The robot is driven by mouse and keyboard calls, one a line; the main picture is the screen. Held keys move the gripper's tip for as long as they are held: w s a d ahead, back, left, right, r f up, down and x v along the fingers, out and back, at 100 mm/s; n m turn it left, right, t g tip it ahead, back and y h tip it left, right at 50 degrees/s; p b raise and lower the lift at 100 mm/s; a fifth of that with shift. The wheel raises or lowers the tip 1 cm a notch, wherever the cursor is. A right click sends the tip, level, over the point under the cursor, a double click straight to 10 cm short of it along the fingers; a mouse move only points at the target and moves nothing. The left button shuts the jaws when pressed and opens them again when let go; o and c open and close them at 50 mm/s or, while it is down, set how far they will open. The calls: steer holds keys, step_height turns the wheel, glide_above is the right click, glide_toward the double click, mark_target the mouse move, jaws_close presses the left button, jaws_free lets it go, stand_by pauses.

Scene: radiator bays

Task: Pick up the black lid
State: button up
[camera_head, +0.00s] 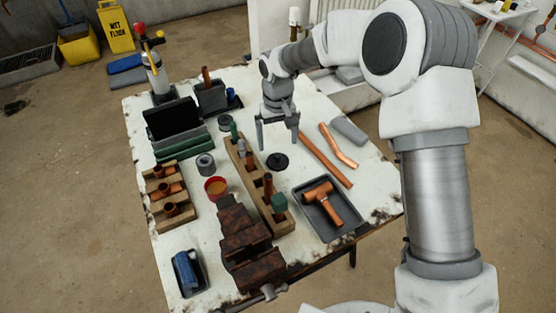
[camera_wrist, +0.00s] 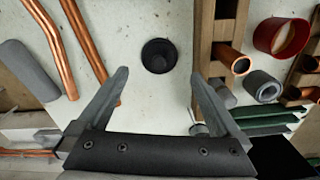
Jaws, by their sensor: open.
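The black lid (camera_head: 277,162) is a small dark round disc lying flat on the white worn table, just right of the wooden rack. It also shows in the wrist view (camera_wrist: 158,55), beyond my fingertips and centred between them. My gripper (camera_head: 278,146) points down above the table, behind the lid in the head view. In the wrist view my gripper (camera_wrist: 158,75) has its two fingers spread wide with nothing between them. The lid is apart from both fingers.
A wooden rack (camera_head: 236,155) with upright pipes stands close left of the lid. Copper pipes (camera_head: 325,160) lie to its right. A dark tray (camera_head: 323,234) holds a copper tee. A rusty vise (camera_head: 245,240) and a red ring (camera_head: 215,187) are nearer the front left.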

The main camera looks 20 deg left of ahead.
mark_target(278, 155)
step_height(278, 155, down, 7)
steer(key=shift+f, duration=0.15)
steer(key=c, duration=1.1)
